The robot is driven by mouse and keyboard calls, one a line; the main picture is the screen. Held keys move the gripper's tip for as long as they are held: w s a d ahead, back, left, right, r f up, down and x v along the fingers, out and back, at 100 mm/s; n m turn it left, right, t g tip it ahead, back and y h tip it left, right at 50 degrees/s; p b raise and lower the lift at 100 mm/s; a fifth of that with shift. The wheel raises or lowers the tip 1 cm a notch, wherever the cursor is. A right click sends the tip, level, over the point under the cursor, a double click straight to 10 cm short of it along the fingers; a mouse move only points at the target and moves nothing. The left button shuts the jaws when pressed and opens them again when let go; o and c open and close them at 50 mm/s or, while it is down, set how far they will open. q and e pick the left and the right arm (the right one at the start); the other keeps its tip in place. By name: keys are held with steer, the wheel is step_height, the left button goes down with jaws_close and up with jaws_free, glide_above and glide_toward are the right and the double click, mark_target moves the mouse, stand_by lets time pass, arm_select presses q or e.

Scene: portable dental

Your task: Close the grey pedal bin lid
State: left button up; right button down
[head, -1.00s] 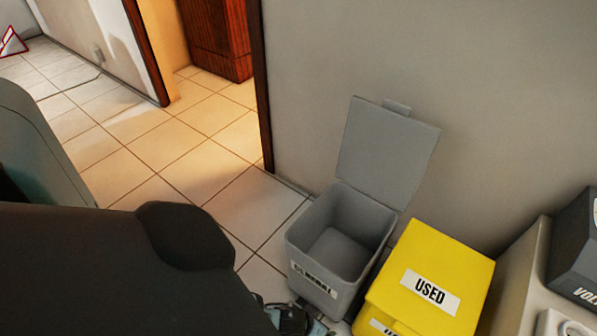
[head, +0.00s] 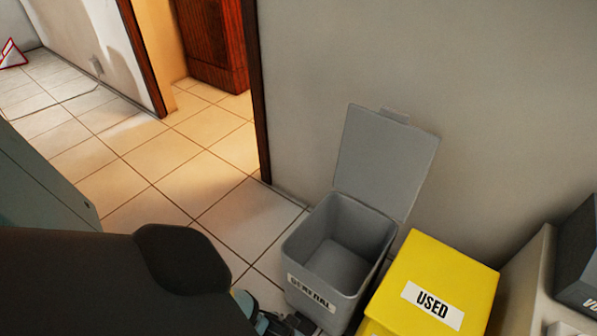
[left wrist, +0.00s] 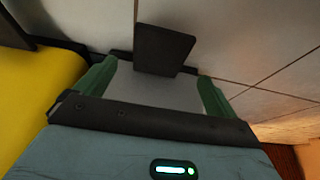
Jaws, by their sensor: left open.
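The grey pedal bin (head: 330,255), labelled GENERAL, stands on the floor by the wall. Its lid (head: 385,160) is open and upright, leaning back towards the wall, and the bin looks empty. My left arm comes in from the lower left. Parts of its hand show low beside the bin's front left corner, mostly cut off or hidden by my dark arm link. In the left wrist view my left gripper (left wrist: 157,80) is open, with two green fingers apart. A grey surface and a dark block show around the gap; I cannot tell which part they are, or whether anything touches.
A yellow bin (head: 425,285) labelled USED stands close to the right of the grey bin; it also shows in the left wrist view (left wrist: 35,95). A pale cabinet edge is at the far right. Tiled floor (head: 170,170) is clear to the left, towards a doorway.

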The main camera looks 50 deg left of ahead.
arm_select(q)
steer(key=shift+b+x, duration=1.1)
steer(key=shift+x, duration=1)
arm_select(e)
steer(key=shift+s+f, duration=0.15)
steer(key=shift+f, duration=1.25)
steer(key=shift+s, duration=0.2)
